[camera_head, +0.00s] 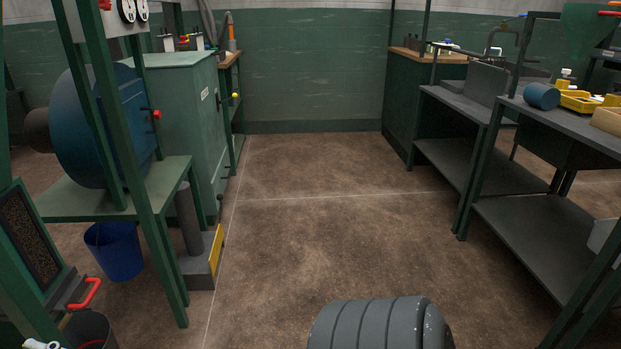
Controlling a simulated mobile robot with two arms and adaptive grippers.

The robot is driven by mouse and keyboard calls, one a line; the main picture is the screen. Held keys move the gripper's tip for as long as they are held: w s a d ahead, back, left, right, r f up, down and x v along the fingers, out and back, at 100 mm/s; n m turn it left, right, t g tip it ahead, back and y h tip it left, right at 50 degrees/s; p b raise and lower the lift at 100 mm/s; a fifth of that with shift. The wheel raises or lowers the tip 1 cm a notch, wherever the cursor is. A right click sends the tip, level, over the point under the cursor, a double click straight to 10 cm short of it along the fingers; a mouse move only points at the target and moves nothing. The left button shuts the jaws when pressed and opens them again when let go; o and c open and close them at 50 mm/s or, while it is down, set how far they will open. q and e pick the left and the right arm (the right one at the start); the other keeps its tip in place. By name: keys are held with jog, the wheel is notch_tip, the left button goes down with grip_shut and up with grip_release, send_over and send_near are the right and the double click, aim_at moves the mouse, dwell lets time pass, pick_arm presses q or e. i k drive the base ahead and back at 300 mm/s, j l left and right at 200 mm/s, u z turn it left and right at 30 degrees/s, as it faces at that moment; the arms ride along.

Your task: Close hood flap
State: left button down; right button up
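I cannot clearly identify the hood flap. A dark speckled panel (29,238) in a green frame stands at the lower left edge. A red handle (86,293) on a dark bracket sticks out at its lower right. Whether this belongs to the hood cannot be told. Neither of my grippers shows clearly in the head view.
A large blue drum-shaped machine (92,127) stands on a green stand at left, with a blue bucket (115,251) below. A green cabinet (183,120) is behind it. Dark shelving (538,235) lines the right. The brown floor between is open. A ribbed grey shape (375,325) fills the bottom middle.

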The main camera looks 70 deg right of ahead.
aim_at(219, 235)
jog(key=z, duration=1.7)
jog(key=i+l+u, duration=0.2)
jog(key=i, duration=0.6)
jog(key=i+l+u, duration=0.15)
jog(key=i+l, duration=0.35)
jog(key=i, duration=0.3)
jog(key=i+l+u, duration=0.2)
jog(key=i+l, duration=0.3)
jog(key=i, duration=0.3)
jog(key=i+l+u, duration=0.15)
jog(key=i+l, duration=0.45)
jog(key=i, duration=0.1)
